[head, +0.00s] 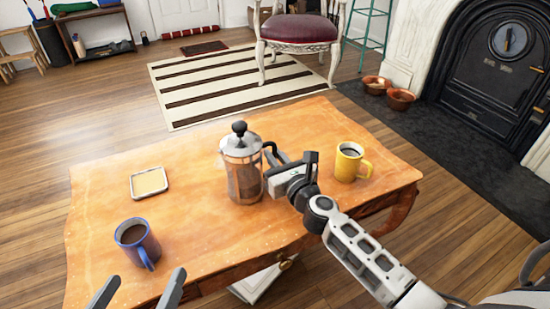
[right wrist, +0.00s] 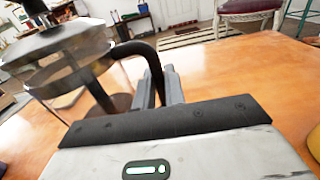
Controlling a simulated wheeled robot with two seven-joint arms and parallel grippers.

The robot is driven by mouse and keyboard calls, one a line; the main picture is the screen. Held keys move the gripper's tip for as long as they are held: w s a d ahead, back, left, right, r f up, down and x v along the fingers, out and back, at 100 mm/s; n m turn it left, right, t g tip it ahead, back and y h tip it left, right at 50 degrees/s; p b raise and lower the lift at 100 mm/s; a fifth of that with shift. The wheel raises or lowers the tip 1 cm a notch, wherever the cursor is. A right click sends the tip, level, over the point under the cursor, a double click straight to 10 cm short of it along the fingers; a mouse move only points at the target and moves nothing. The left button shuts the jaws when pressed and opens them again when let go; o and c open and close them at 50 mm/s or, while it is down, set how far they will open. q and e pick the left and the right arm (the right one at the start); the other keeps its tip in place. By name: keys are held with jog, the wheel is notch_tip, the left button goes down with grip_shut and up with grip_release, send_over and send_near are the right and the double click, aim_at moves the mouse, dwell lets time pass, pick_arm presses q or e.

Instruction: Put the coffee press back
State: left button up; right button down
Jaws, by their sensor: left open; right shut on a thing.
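The coffee press (head: 242,165), glass with a metal frame and a black knob, stands upright at the middle of the wooden table (head: 200,235). Dark coffee shows low in its glass. My right gripper (head: 273,168) is shut on its black handle, which also shows between the fingers in the right wrist view (right wrist: 150,62). A small square tray (head: 149,182), pale yellow inside with a light rim, lies to the left of the press, apart from it. My left gripper (head: 143,290) is open and empty at the table's front left edge; only its fingertips show.
A blue mug (head: 137,243) with dark coffee stands at the table's front left. A yellow mug (head: 350,162) with dark coffee stands to the right, close to my right gripper. The tabletop between tray and press is clear. A red-seated chair (head: 299,31) stands beyond the table.

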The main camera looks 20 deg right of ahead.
jog(key=c, duration=1.5)
grip_release()
jog(key=shift+f, duration=0.15)
